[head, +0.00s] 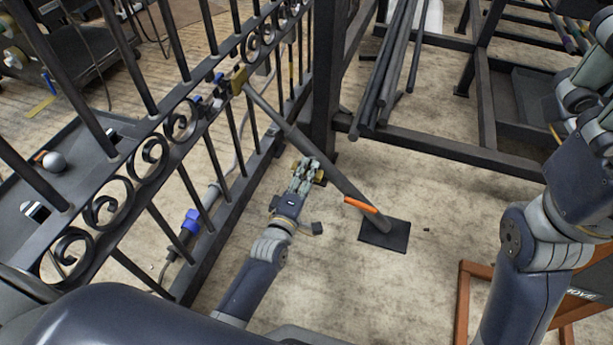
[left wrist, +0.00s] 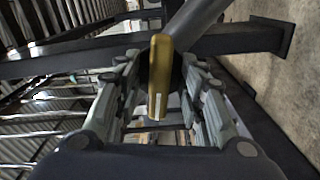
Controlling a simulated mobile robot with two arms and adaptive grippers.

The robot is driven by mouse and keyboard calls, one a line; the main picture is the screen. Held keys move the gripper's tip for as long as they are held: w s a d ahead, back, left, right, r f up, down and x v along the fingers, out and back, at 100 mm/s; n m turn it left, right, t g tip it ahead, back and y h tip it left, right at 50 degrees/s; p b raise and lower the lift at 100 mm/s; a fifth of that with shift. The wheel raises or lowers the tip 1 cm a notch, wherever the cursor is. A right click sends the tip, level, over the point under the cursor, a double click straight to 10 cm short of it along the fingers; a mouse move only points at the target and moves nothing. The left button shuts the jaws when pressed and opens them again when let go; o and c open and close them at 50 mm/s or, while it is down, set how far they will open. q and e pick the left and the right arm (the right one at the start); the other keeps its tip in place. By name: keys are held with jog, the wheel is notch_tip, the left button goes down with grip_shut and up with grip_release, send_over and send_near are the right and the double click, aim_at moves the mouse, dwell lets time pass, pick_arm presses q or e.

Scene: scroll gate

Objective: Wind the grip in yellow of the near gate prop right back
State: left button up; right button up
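The near gate prop (head: 315,153) is a grey tube slanting from a yellow bracket (head: 238,79) on the gate down to a dark floor plate (head: 384,236). Its yellow grip (left wrist: 161,75) stands between the fingers of my left gripper (left wrist: 162,85) in the left wrist view. The fingers are apart, one on each side of the grip, with narrow gaps showing. In the head view my left gripper (head: 303,176) is just left of the tube and partly hides the grip. My right arm is at the right edge; its gripper does not show.
The black scrollwork gate (head: 150,150) runs along the left. An orange lever (head: 361,205) sits on the tube near the floor plate. A dark post (head: 326,75) and rack with long bars (head: 392,65) stand behind.

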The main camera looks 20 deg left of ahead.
pick_arm(q)
jog(key=shift+w, duration=0.35)
grip_shut()
jog(key=shift+r+m+p, duration=0.1)
jog(key=shift+m+p, duration=0.2)
jog(key=shift+p, duration=0.05)
